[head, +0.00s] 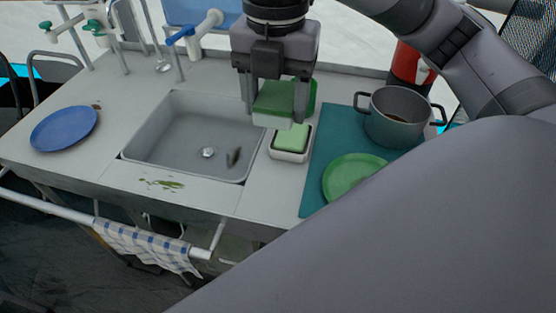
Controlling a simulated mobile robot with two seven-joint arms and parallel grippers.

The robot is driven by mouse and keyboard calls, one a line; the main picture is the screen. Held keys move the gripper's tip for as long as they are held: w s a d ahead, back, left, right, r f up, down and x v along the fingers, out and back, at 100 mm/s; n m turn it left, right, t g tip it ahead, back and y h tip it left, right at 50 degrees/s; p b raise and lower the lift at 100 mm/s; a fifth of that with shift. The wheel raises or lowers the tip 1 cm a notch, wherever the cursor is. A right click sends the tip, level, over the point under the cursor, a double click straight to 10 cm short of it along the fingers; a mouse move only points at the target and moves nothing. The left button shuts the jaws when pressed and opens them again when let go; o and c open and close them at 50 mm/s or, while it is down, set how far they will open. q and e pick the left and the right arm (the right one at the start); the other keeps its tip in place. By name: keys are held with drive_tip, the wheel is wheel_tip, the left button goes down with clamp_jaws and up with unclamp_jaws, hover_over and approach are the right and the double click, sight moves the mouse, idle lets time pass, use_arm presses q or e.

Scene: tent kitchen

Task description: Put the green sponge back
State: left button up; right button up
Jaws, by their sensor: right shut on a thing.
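My right gripper (279,108) comes down from the top middle, shut on a green sponge (275,100). The sponge is green with a paler lower edge, and the fingers cover part of it. The gripper holds it above the counter, near the right edge of the sink. Just below it in the picture is a small white dish (290,156) with a light green block (292,138) in it. The sponge appears raised above the dish; the exact gap cannot be told. My left gripper is not in view.
The sink (165,135) has a drain and a dark smear. A blue plate (64,129) lies at left. A teal mat (318,160) at right bears a green plate (352,176) and a grey pot (397,116). Taps (195,35) stand behind the sink. A checked towel (148,247) hangs in front.

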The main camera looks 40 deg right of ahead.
drive_tip(key=b, duration=0.5)
hover_over(276, 196)
wheel_tip(276, 196, down, 15)
drive_tip(key=shift+f, duration=0.5)
wheel_tip(276, 196, down, 4)
drive_tip(key=shift+b, duration=0.45)
drive_tip(key=shift+f, duration=0.1)
drive_tip(key=o, duration=0.9)
drive_tip(key=shift+o, duration=0.2)
